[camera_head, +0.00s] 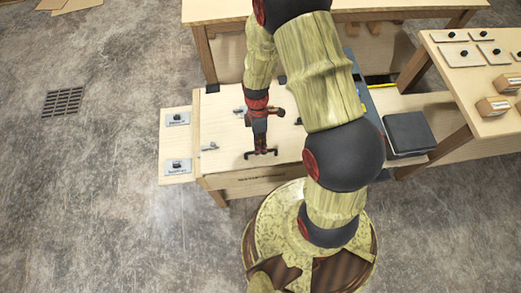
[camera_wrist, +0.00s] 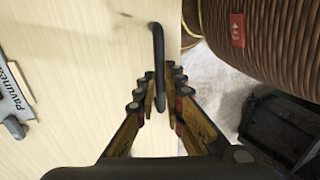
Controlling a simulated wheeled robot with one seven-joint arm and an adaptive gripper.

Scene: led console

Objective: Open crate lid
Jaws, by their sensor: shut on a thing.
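The crate lid (camera_head: 228,128) is a pale wooden panel on top of the wooden crate (camera_head: 245,186), in the middle of the head view. It looks flat; any gap under its front edge is too small to tell. A black bar handle (camera_wrist: 157,50) stands on the lid near its front edge. My gripper (camera_head: 259,150) points down at this handle. In the wrist view my gripper (camera_wrist: 160,100) has its fingers on both sides of the handle, shut on it. My arm hides the right part of the lid in the head view.
Label plates (camera_head: 177,118) sit on ledges left of the crate. A dark box (camera_head: 408,134) stands to the right. A wooden table (camera_head: 465,85) with small blocks is at the right, and another bench (camera_head: 215,12) is behind. The floor at left is clear around a drain grate (camera_head: 63,101).

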